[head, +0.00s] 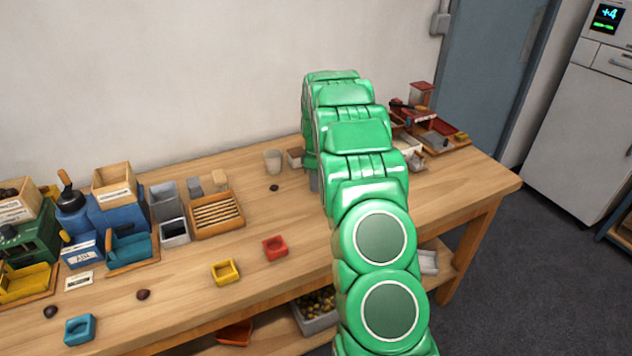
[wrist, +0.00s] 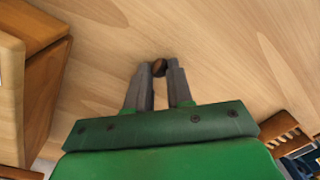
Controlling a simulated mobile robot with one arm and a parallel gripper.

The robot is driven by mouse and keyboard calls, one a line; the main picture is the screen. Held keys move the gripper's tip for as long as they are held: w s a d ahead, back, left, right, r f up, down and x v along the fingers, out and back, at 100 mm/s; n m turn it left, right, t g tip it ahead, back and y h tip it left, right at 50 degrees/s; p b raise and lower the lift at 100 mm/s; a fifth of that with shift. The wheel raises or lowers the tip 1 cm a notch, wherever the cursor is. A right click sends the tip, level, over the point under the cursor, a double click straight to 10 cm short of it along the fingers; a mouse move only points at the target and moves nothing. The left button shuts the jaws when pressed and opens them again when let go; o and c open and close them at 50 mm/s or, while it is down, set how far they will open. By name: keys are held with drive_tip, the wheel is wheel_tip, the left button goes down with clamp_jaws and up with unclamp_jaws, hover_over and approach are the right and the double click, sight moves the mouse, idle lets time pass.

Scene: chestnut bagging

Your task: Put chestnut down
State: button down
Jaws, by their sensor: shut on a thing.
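In the wrist view my gripper (wrist: 159,72) is shut on a small dark brown chestnut (wrist: 159,67), held between the two grey fingertips. Bare wooden table top lies beyond it; I cannot tell how high the chestnut is above the wood. In the head view my green arm reaches over the table and hides the gripper and the held chestnut. Other dark chestnuts lie loose on the table: one near the back middle (head: 274,188), one at the front left (head: 143,295) and one farther left (head: 50,312).
Small open trays stand along the front: red (head: 275,248), yellow (head: 225,272) and blue (head: 80,330). A slatted wooden tray (head: 217,214) and a pale cup (head: 273,161) are farther back. Bins crowd the left; clutter fills the far right corner. The middle of the table (head: 180,265) has clear wood.

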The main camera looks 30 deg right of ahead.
drive_tip(key=shift+f, duration=0.1)
drive_tip(key=c, duration=1)
unclamp_jaws()
